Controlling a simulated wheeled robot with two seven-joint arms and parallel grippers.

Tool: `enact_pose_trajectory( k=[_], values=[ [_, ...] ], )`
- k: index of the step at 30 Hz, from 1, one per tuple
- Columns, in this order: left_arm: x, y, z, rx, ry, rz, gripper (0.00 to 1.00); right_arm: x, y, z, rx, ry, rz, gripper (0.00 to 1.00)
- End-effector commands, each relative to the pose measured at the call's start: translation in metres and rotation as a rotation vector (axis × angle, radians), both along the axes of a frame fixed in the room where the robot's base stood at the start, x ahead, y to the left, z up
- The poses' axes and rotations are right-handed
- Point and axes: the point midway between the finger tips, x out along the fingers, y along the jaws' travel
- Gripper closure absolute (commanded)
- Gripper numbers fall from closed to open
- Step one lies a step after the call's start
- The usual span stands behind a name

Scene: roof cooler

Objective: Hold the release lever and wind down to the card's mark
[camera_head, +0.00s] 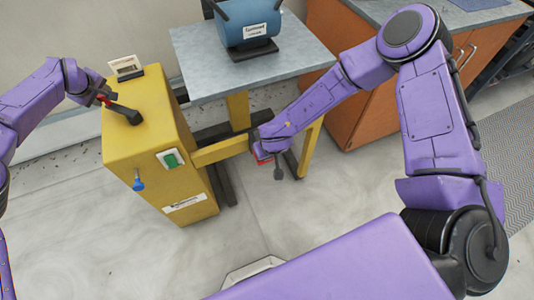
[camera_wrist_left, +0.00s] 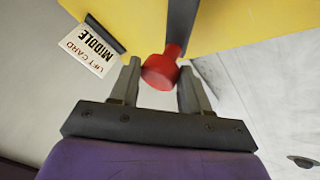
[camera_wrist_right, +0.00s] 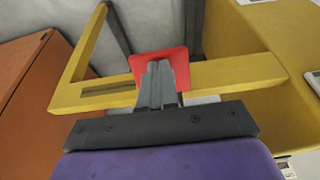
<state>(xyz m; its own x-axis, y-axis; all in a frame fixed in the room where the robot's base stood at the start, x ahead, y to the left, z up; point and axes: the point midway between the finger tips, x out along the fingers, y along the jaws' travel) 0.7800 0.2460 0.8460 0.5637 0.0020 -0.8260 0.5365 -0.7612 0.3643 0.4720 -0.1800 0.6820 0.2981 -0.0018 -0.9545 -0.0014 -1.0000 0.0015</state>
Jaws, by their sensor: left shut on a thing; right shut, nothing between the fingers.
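The release lever (camera_head: 124,112) is a dark arm on top of the yellow column (camera_head: 150,130). My left gripper (camera_head: 104,99) is shut on its red knob, which shows between the fingers in the left wrist view (camera_wrist_left: 160,72). The lift card (camera_head: 126,66) stands behind the lever; it reads "LIFT CARD MIDDLE" in the left wrist view (camera_wrist_left: 88,46). My right gripper (camera_wrist_right: 160,75) is shut and empty beside the yellow arm. A red piece (camera_wrist_right: 168,60) shows just beyond its tips; I cannot tell whether they touch.
A grey-topped table (camera_head: 200,60) carries a blue drum (camera_head: 248,22). The column front has a green switch (camera_head: 172,158), a blue knob (camera_head: 138,184) and a white label (camera_head: 185,203). An orange cabinet (camera_head: 350,110) stands at right.

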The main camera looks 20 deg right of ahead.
Motion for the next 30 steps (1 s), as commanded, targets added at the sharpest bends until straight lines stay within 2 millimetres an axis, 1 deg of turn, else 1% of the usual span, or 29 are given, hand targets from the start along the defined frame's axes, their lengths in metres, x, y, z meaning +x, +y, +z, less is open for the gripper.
enact_pose_trajectory(
  k=[1, 6, 17, 25, 30],
  values=[
    [0.003, -0.005, 0.002, -0.002, -0.006, -0.002, 0.90, -0.001, 0.000, -0.001, 0.001, 0.003, 0.001, 1.00],
    [0.010, -0.014, 0.002, -0.002, -0.006, -0.005, 0.90, -0.001, 0.000, -0.001, 0.001, 0.003, 0.001, 1.00],
    [0.011, -0.015, 0.002, -0.003, -0.005, -0.002, 0.90, -0.001, 0.000, -0.001, 0.000, 0.002, 0.001, 1.00],
    [0.019, -0.030, 0.003, -0.001, -0.008, -0.004, 0.90, -0.001, 0.000, 0.000, 0.001, 0.001, 0.001, 1.00],
    [0.019, -0.032, 0.003, -0.003, -0.006, -0.003, 0.90, 0.000, 0.000, 0.000, 0.000, 0.001, 0.001, 1.00]
  ],
)
